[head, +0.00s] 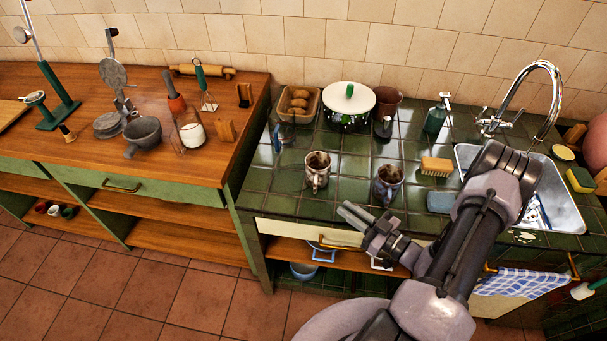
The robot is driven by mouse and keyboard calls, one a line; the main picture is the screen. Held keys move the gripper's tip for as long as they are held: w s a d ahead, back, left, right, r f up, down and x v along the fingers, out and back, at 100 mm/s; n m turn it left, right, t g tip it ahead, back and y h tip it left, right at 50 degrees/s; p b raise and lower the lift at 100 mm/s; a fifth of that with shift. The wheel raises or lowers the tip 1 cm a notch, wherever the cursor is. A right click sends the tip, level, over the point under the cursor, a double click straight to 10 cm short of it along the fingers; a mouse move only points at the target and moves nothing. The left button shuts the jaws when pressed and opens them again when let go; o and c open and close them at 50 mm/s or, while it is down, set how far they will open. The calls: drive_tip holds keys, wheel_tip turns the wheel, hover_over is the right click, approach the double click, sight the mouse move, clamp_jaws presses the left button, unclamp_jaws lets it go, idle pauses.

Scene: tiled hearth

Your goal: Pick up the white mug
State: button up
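A whitish mug (316,170) with a dark inside and brownish marks stands upright on the green tiled counter (345,160), left of its front middle. A second, grey-blue mug (387,184) stands to its right, closer to my gripper. My gripper (346,212) is in front of the counter's front edge, below and between the two mugs. It points left and touches neither mug. Its fingers look close together and hold nothing that I can see; the gap between them is too small to judge.
A lidded pot (348,101), a bread basket (298,102) and a brown pot (387,101) stand behind. A brush (436,166) and a sink (560,200) with a tap are at right. The wooden counter (180,165) at left holds utensils. Tiles around the whitish mug are clear.

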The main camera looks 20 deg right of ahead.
sight(316, 190)
drive_tip(key=b+x, duration=0.1)
drive_tip(key=x, duration=0.6)
drive_tip(key=shift+a+f+b, duration=0.1)
drive_tip(key=shift+b, duration=0.2)
drive_tip(key=b+x, duration=0.2)
drive_tip(key=x, duration=0.2)
drive_tip(key=shift+w+a+f, duration=0.1)
drive_tip(key=shift+w+a, duration=0.1)
drive_tip(key=shift+w, duration=0.4)
clamp_jaws()
